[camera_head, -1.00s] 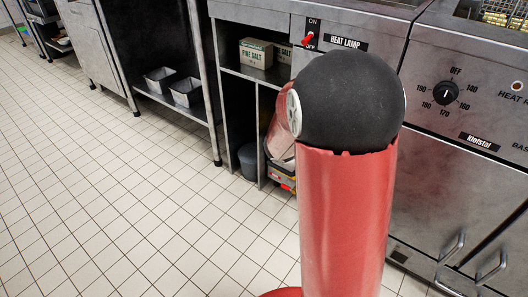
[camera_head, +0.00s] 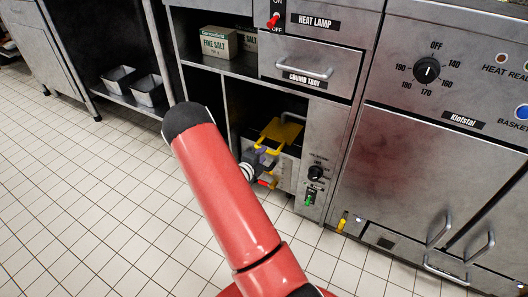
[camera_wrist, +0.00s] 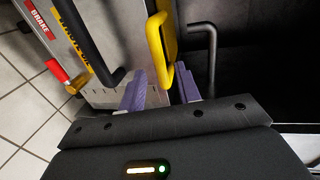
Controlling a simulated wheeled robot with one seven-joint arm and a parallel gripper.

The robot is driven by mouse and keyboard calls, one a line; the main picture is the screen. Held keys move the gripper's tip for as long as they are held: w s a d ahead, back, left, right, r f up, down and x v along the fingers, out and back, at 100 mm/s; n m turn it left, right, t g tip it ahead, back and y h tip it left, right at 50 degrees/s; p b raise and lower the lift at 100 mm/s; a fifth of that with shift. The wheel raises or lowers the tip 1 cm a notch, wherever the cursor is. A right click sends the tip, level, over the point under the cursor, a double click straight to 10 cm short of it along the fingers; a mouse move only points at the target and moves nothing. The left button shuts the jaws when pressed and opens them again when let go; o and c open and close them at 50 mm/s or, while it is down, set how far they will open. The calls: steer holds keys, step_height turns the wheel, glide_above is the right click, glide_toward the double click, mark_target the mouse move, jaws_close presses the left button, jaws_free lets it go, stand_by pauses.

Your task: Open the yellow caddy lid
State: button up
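The yellow lid (camera_head: 285,131) shows in the head view in the low bay under the counter, with my forearm partly in front of the caddy. In the wrist view a yellow bar (camera_wrist: 160,40), which looks like part of the lid, reaches down between my two purple fingertips. My gripper (camera_wrist: 161,88) is open, with one finger on each side of the bar's lower end. A gap shows beside the bar; I cannot tell whether either finger touches it. In the head view my gripper (camera_head: 264,158) is small and partly hidden.
A metal panel carries a red brake knob (camera_wrist: 80,82) and a black handle (camera_wrist: 92,45) at left in the wrist view. A dark hooked bar (camera_wrist: 211,45) stands right of the yellow bar. Salt boxes (camera_head: 219,42) sit on the shelf above. Tiled floor at left is clear.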

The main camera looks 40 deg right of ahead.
steer(key=shift+x, duration=2.15)
jaws_close()
steer(key=shift+a, duration=0.1)
